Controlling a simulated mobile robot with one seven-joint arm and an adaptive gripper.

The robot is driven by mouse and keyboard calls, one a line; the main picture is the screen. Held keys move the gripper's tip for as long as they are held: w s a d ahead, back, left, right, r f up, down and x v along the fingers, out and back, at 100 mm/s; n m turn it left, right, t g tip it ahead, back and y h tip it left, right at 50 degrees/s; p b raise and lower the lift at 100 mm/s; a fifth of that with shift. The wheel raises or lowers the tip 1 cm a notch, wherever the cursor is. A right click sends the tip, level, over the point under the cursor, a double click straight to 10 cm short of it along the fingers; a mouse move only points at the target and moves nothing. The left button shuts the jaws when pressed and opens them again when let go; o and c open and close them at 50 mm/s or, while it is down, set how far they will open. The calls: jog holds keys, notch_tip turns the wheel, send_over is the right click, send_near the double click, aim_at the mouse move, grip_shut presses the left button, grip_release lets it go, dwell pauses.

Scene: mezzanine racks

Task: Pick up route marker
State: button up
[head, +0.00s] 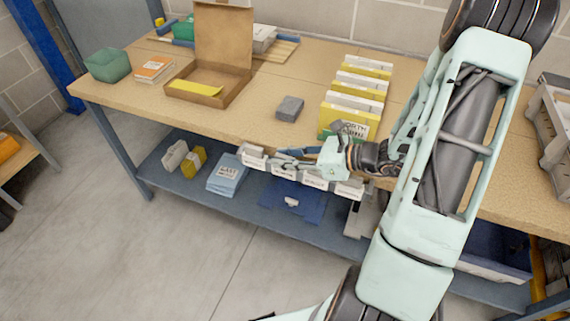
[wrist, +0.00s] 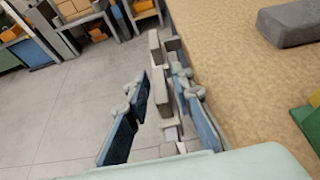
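No object is clearly marked as the route marker. Several grey blocks with white labels (head: 252,159) line the front edge of the workbench. In the wrist view, one grey block (wrist: 160,93) of this row lies in the gap between the fingers. My gripper (wrist: 162,86) is open, its blue pads apart on either side of the row; I cannot tell if they touch. In the head view my gripper (head: 290,153) is at the bench's front edge, partly covering the row.
The workbench (head: 240,122) bears a grey block (head: 289,108), a row of yellow-and-white files (head: 355,92), an open cardboard box (head: 222,45) and a green bin (head: 108,65). A lower shelf (head: 150,175) holds blue papers (head: 227,176). Floor in front is clear.

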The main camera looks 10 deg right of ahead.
aim_at(285, 156)
grip_shut()
jog(key=shift+r, duration=0.1)
notch_tip(285, 156, up, 10)
jog(key=shift+f+p, duration=0.1)
jog(key=shift+p, duration=1.15)
jog(key=r+p, duration=0.1)
jog(key=p, duration=0.4)
jog(key=r+p, duration=0.2)
jog(key=p, duration=0.2)
jog(key=r+p, duration=0.2)
jog(key=p, duration=0.3)
jog(key=shift+w+a+p, duration=0.15)
jog(key=shift+w+p, duration=0.15)
jog(key=shift+w, duration=0.1)
